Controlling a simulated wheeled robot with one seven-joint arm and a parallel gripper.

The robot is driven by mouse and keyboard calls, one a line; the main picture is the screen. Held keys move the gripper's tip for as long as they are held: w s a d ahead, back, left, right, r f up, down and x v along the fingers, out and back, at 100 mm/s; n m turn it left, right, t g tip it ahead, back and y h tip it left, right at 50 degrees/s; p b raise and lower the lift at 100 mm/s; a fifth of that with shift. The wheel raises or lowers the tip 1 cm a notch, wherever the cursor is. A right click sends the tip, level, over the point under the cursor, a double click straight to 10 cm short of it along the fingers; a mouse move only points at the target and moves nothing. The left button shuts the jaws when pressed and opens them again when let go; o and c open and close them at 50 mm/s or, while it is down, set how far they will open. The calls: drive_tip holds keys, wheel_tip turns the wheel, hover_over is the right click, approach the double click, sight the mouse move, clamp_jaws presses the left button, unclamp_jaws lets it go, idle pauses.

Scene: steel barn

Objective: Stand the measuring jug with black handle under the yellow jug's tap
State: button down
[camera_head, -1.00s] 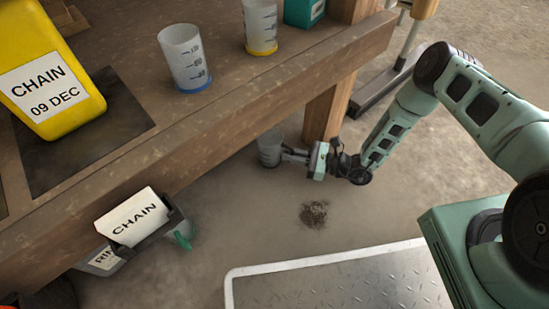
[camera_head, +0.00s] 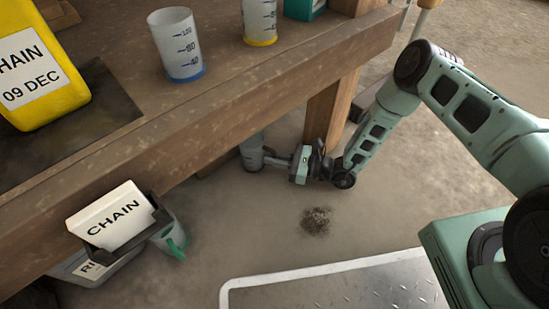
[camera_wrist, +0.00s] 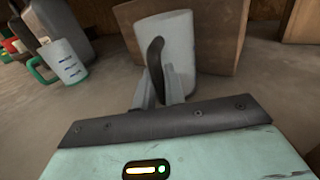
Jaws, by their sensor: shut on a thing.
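The measuring jug with black handle (camera_head: 252,153) is a pale grey cup below the bench's front edge. The wrist view shows its pale body (camera_wrist: 180,40) and black handle (camera_wrist: 155,52). My gripper (camera_head: 277,160) is shut on that handle, its fingers (camera_wrist: 160,90) on either side. In the head view the bench edge hides part of the jug's top. The yellow jug (camera_head: 40,75), labelled "CHAIN 09 DEC", lies on the bench at far left, cut by the picture edge. Its tap is not visible.
Blue-based (camera_head: 177,45) and yellow-based (camera_head: 260,18) cups stand on the bench. A wooden post (camera_head: 328,112) is beside my gripper.

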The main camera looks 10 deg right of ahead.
drive_tip(key=c, duration=1.5)
unclamp_jaws()
drive_tip(key=shift+f, duration=0.1)
drive_tip(key=shift+o, duration=0.2)
drive_tip(key=shift+d+r, duration=0.15)
drive_tip(key=shift+r, duration=0.1)
drive_tip(key=p+v, duration=0.7)
drive_tip(key=v, duration=0.3)
drive_tip(key=shift+s+d, duration=0.1)
drive_tip(key=shift+d, duration=0.05)
drive_tip(key=shift+s+d+f, duration=0.15)
drive_tip(key=shift+s+d, duration=0.15)
drive_tip(key=shift+d, duration=0.3)
